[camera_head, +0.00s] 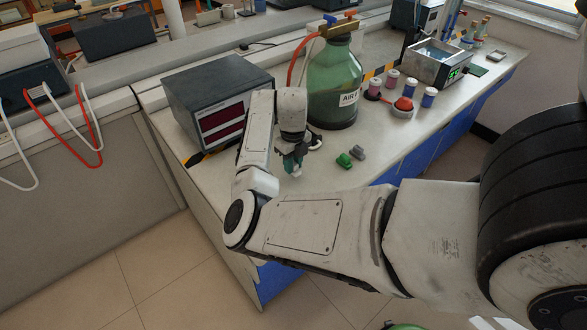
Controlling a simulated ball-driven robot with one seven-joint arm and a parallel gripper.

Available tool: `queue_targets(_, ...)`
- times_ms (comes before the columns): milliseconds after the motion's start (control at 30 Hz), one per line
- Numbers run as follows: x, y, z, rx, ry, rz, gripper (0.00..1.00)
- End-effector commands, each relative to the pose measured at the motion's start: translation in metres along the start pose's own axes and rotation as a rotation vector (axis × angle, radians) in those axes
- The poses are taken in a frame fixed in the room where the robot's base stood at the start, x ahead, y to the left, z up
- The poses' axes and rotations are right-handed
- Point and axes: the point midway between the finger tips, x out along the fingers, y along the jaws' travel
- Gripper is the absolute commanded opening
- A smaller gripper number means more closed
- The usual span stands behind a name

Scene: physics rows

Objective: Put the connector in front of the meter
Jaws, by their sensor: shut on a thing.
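The meter (215,103) is a dark grey box with red displays on its front face, standing on the bench left of the green bottle. My gripper (293,166) points down at the bench, just right of the meter's front and before the bottle. It is shut on a small teal thing, which I take to be the connector (297,171); the fingers hide most of it. I cannot tell whether it touches the bench. My arm covers part of the bench before the meter.
A green AIR bottle (335,80) stands close behind my gripper. A green piece (344,160) and a grey piece (358,152) lie to the right. Small jars (391,79), a red-topped dish (402,107) and a metal bath (437,65) stand farther right. The bench's front edge is near.

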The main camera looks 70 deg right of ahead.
Motion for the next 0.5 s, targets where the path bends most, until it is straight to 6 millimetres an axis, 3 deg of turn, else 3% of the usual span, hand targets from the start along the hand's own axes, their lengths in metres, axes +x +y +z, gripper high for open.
queue_targets(200, 0.025, -0.001, -0.002, 0.001, 0.003, 0.001, 0.00)
queue_targets(500, 0.029, -0.001, -0.002, 0.001, 0.002, 0.001, 0.00)
